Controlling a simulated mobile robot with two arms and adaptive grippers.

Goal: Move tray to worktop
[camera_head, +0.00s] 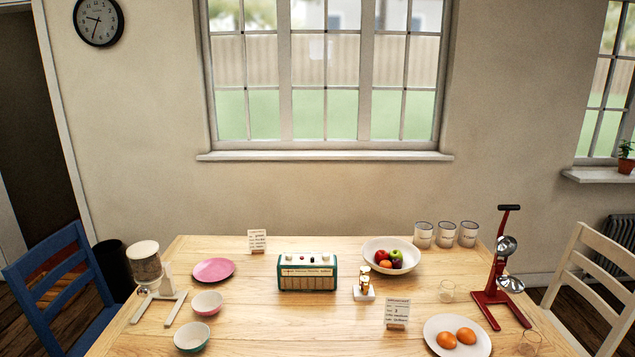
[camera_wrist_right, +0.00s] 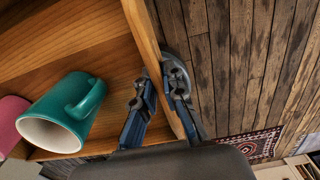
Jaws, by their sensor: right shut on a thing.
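In the right wrist view, a wooden tray (camera_wrist_right: 145,35) fills the left part, with its wall running down between my fingers. My right gripper (camera_wrist_right: 159,84) is shut on this wall, one finger on the inner side and one on the outer side. A teal mug (camera_wrist_right: 74,112) with a white inside lies on its side in the picture, within the tray. A pink mug (camera_wrist_right: 10,118) shows partly at the left edge. The tray and both grippers are out of the head view. A wooden table (camera_head: 240,330) stands ahead there.
The table carries a radio (camera_head: 307,272), fruit bowl (camera_head: 372,249), pink plate (camera_head: 213,270), egg plate (camera_head: 437,324), red juicer (camera_head: 490,296) and dispenser (camera_head: 146,264). A blue chair (camera_head: 55,265) and white chair (camera_head: 580,270) flank it. Its front middle is clear.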

